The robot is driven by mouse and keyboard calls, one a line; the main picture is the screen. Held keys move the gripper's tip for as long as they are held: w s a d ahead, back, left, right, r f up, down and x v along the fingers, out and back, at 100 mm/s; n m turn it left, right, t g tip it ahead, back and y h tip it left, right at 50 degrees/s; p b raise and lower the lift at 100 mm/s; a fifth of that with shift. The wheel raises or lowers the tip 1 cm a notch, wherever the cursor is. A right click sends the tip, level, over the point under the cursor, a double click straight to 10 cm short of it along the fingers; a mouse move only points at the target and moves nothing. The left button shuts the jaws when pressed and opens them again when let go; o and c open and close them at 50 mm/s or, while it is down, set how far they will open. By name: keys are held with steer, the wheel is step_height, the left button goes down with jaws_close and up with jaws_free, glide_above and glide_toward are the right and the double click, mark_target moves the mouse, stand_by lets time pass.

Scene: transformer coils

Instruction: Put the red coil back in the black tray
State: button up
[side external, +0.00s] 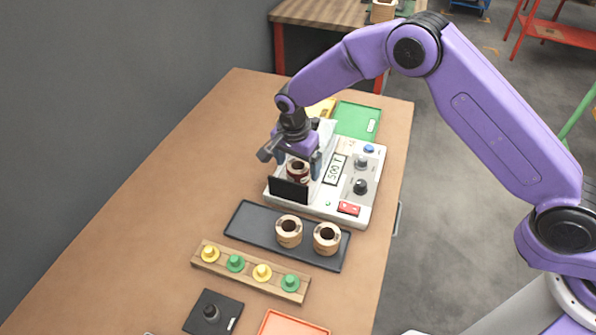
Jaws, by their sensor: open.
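The red coil (297,171) sits on the white tester unit (325,209), behind its small black panel (289,190). It has a dark hole in its top. My gripper (294,166) is open directly above and around the coil, with its fingers pointing down. I cannot tell whether the fingers touch it. The black tray (258,231) lies in front of the tester. Two tan coils, one at the middle (289,232) and one at the right end (326,239), stand in it. The left part of the tray is bare.
A wooden strip (250,276) with yellow and green knobs lies in front of the tray. A black plate with a peg (212,312) and an orange tray (292,325) are nearer. A green tray (357,120) lies behind. The table's left side is clear.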

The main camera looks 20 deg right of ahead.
steer(key=shift+d+f, duration=0.1)
steer(key=shift+f, duration=0.5)
steer(key=c, duration=1.2)
steer(key=shift+c, duration=0.8)
steer(key=shift+r, duration=0.1)
